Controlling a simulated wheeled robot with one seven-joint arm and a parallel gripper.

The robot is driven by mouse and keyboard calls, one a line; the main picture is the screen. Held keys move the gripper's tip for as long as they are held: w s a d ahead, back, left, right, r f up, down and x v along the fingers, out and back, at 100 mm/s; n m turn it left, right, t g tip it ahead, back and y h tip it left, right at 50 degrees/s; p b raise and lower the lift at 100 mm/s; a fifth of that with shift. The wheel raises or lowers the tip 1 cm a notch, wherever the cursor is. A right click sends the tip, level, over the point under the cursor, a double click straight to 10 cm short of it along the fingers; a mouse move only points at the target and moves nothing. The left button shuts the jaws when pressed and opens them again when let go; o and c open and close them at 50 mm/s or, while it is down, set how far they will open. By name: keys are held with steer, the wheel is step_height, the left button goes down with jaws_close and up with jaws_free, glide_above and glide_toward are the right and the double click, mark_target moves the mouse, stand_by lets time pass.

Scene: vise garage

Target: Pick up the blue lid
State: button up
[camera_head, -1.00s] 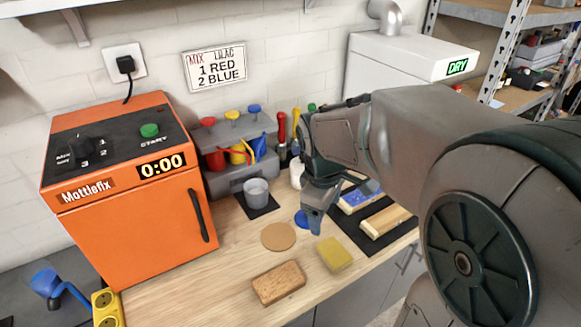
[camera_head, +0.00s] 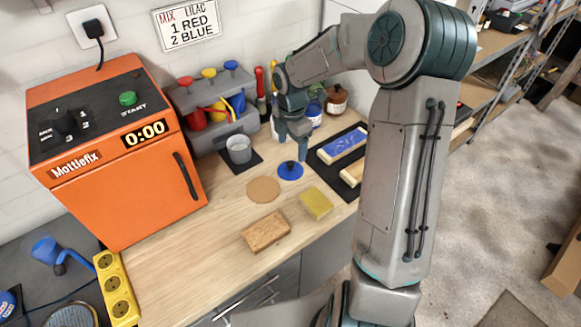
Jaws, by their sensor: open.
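The blue lid (camera_head: 290,171) lies flat on the wooden worktop, a round disc with a small dark knob on top. It sits between the tan round disc and the black mat with wooden blocks. My gripper (camera_head: 293,152) points down just above and behind the lid, its fingers apart with nothing seen between them. I cannot tell the exact gap between fingertips and knob.
A grey cup (camera_head: 239,149) stands on a black pad to the left. A yellow sponge (camera_head: 316,203), a brown block (camera_head: 266,232) and a tan disc (camera_head: 263,189) lie in front. Jars (camera_head: 336,99) stand behind right. The orange machine (camera_head: 115,160) fills the left.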

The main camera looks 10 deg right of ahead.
mark_target(291, 163)
step_height(291, 163, down, 8)
steer(key=shift+a+f+p, duration=0.1)
steer(key=shift+a+p, duration=0.05)
steer(key=shift+p, duration=0.45)
steer(key=shift+s, duration=0.15)
jaws_close()
